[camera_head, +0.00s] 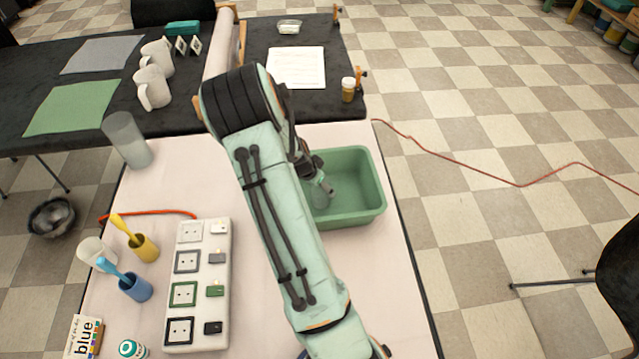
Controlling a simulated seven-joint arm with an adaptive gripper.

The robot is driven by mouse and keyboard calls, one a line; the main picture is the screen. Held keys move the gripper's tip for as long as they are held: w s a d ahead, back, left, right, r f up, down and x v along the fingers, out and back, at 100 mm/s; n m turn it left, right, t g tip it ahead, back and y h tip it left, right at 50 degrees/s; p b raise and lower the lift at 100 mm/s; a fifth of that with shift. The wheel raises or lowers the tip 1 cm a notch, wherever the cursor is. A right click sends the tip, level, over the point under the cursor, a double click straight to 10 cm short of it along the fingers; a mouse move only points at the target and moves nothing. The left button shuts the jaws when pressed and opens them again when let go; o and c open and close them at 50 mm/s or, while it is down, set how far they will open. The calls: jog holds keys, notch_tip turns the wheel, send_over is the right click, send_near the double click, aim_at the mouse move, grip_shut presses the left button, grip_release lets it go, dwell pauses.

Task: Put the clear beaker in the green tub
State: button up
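The green tub (372,203) stands on the pale table to the right of my arm, which covers its left side. My gripper (324,188) points down into the tub, mostly hidden behind my arm. A small greyish, see-through shape (321,200) shows at the fingertips inside the tub; it may be the clear beaker, but I cannot tell whether it is held or resting. A tall frosted, see-through cylinder (127,141) stands at the table's far left corner. A small whitish cup (96,254) stands at the left edge.
A white socket panel (199,286) lies left of my arm. A black table (100,112) with mugs adjoins behind.

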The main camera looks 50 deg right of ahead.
jog(key=shift+o, duration=1.2)
jog(key=shift+r, duration=0.1)
jog(key=v, duration=1.1)
jog(key=s+a+r+n+t+y, duration=0.1)
jog(key=a+r+n+y, duration=0.35)
jog(key=a, duration=0.75)
jog(key=s+a+r+n, duration=0.2)
jog(key=s+a+n, duration=0.5)
jog(key=s+a+r+n+g, duration=0.1)
jog(key=s+a+r+n, duration=0.2)
jog(key=s+a+n, duration=0.4)
jog(key=shift+a+n+y, duration=0.35)
jog(key=shift+a+y, duration=0.1)
jog(key=shift+a, duration=0.35)
